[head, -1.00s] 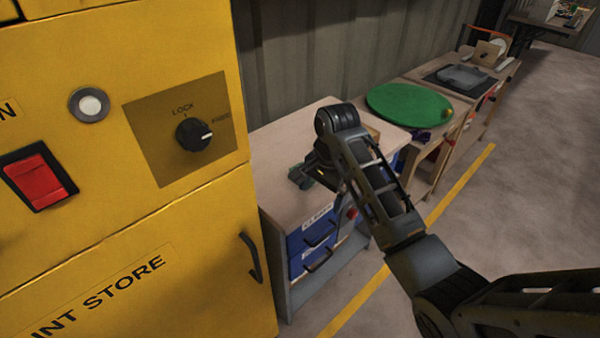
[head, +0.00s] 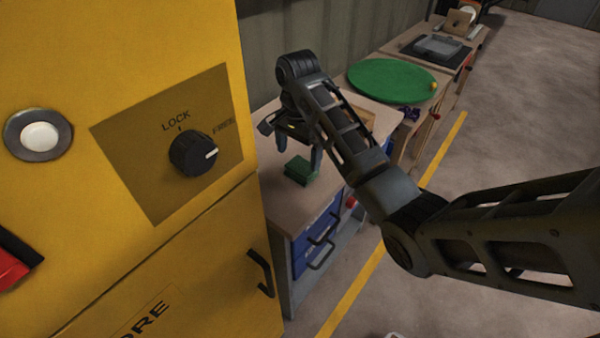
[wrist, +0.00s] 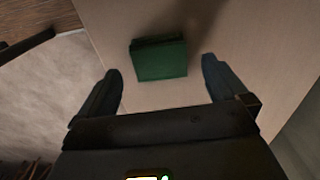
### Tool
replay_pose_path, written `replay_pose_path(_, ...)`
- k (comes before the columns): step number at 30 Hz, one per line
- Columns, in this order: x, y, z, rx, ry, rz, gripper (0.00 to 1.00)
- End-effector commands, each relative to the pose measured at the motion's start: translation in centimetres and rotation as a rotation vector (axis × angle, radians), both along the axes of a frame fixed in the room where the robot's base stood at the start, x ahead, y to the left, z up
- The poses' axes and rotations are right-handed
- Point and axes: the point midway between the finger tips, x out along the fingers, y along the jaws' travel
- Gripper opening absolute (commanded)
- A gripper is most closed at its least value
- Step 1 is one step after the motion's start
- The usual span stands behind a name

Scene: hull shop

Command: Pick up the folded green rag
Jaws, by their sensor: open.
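The folded green rag (head: 300,170) lies on the bench top (head: 275,190) beside the yellow cabinet. In the wrist view the rag (wrist: 159,59) is a dark green block ahead of the fingers and between their lines. My gripper (head: 292,165) points down over the bench close to the rag. It also shows in the wrist view (wrist: 163,80), with its two fingers wide apart and nothing between them. I cannot tell exactly how high the fingertips are above the bench top.
A yellow cabinet (head: 100,80) with a lock knob (head: 194,153) and a handle (head: 261,273) stands close at left. Blue drawers (head: 318,237) are under the bench. A round green board (head: 392,81) with a small yellow item lies beyond. Floor at right is open.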

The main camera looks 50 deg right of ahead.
Motion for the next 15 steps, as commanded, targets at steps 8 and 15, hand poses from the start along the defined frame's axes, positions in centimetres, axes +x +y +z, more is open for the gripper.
replay_pose_path(8,-0.4,0.2,-3.7,0.001,0.002,-0.001,1.00)
replay_pose_path(15,-0.4,0.3,-4.9,0.000,-0.001,0.000,1.00)
